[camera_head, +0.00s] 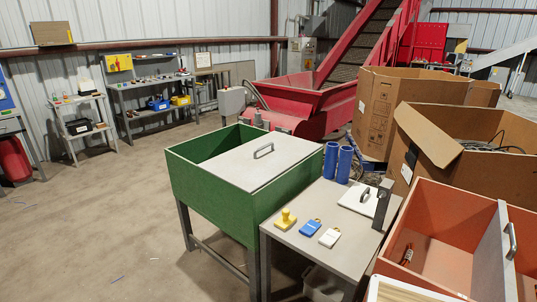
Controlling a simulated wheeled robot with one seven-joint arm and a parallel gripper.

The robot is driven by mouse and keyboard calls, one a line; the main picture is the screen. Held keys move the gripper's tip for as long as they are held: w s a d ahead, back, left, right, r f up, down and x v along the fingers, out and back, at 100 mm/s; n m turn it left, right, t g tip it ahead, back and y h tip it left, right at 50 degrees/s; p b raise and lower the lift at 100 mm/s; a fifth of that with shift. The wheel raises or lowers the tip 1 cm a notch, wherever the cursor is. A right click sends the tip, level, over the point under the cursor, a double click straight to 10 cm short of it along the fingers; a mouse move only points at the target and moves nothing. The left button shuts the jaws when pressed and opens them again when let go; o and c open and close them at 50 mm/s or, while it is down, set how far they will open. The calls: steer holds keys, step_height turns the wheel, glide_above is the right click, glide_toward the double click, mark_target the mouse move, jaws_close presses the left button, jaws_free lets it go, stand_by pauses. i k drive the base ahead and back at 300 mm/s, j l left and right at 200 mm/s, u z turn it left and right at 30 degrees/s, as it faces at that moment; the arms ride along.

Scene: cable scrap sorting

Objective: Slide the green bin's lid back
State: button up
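The green bin (213,205) stands on grey legs left of the table, in the middle of the head view. Its flat grey lid (245,165) lies across the right part of the top. An opening at the left shows the bin's dark green inside. A metal bar handle (263,150) stands up from the lid, with nothing holding it. My gripper is not in view.
An orange bin (428,215) and cardboard boxes (385,105) crowd the right. Floor at left is mostly clear.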

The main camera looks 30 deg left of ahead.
mark_target(249, 166)
steer(key=i+j, duration=0.1)
steer(key=j, duration=0.4)
steer(key=i+j+u, duration=0.1)
steer(key=j, duration=0.4)
steer(key=i+j, duration=0.1)
steer(key=j, duration=0.4)
steer(key=i+j, duration=0.15)
steer(key=j, duration=0.3)
steer(key=i+j+u, duration=0.1)
steer(key=j, duration=0.4)
steer(key=i+j, duration=0.15)
steer(key=j, duration=0.35)
steer(key=i+j, duration=0.1)
steer(key=j, duration=0.35)
steer(key=i+j+u, duration=0.1)
steer(key=j, duration=0.4)
